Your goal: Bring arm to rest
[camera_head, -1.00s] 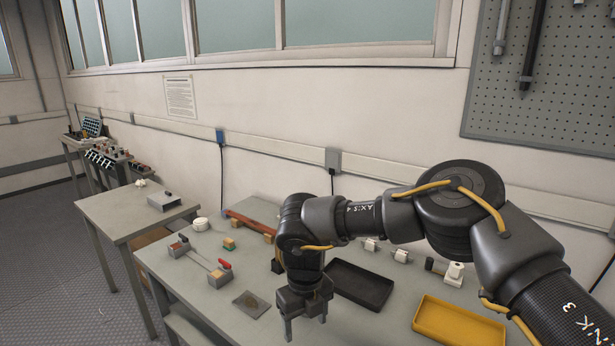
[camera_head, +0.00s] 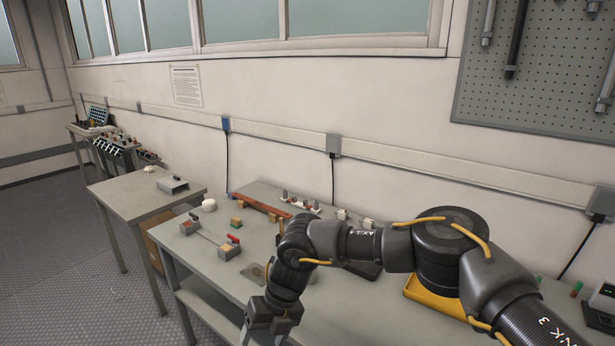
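My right arm comes in from the right and bends down over the workbench (camera_head: 232,278). My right gripper (camera_head: 264,334) points down at the bottom edge of the picture, in front of the bench's near edge. Its fingers look spread apart with nothing seen between them, though the tips are cut off by the frame. My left gripper is not in view.
On the bench are a device with a red lever (camera_head: 230,247), a white round piece (camera_head: 208,205) and a long reddish bar (camera_head: 262,206). My arm partly hides a black tray (camera_head: 362,269) and a yellow tray (camera_head: 432,299). A side table (camera_head: 150,196) stands left.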

